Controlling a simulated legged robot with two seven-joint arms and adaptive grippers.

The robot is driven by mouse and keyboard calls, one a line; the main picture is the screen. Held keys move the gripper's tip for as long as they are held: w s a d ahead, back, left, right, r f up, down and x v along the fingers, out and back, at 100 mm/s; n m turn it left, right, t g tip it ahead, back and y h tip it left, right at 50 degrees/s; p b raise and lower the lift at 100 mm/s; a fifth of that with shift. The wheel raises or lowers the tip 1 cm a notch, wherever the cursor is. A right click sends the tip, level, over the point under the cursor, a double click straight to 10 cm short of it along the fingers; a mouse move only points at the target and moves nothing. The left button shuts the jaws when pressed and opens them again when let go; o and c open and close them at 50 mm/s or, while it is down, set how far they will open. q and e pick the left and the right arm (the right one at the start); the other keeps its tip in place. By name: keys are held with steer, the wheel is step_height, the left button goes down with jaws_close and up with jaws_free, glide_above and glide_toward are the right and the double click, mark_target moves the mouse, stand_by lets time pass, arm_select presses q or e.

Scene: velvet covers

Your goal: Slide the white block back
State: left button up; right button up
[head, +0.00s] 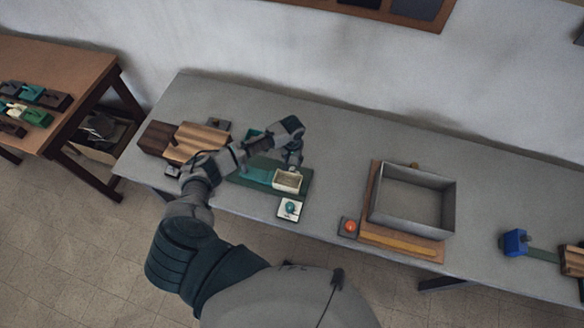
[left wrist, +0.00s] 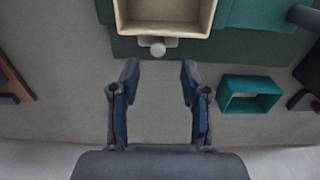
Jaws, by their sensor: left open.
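The white block (head: 287,181) is a cream, open-topped box at the right front of a green board (head: 304,176). In the left wrist view the cream box (left wrist: 206,14) is at the top, partly cut off, with a small pale knob (left wrist: 158,50) on its near side. My left gripper (head: 293,162) is just above the box in the head view. In the left wrist view my left gripper (left wrist: 157,68) is open, with nothing between its fingers and the knob just past the fingertips. My right gripper is not in view.
A white plate with a teal button (head: 290,208) is at the table's front edge. A grey metal frame (head: 410,225) stands to the right beside an orange button (head: 350,226). Striped wooden blocks (head: 187,145) lie to the left. A teal open box (left wrist: 250,94) shows in the left wrist view.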

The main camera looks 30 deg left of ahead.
mark_target(293, 168)
arm_select(q)
steer(key=f, duration=0.5)
steer(key=shift+s+d, duration=0.1)
steer(key=shift+d, duration=0.15)
steer(key=shift+f, duration=0.7)
steer(key=shift+a, duration=0.1)
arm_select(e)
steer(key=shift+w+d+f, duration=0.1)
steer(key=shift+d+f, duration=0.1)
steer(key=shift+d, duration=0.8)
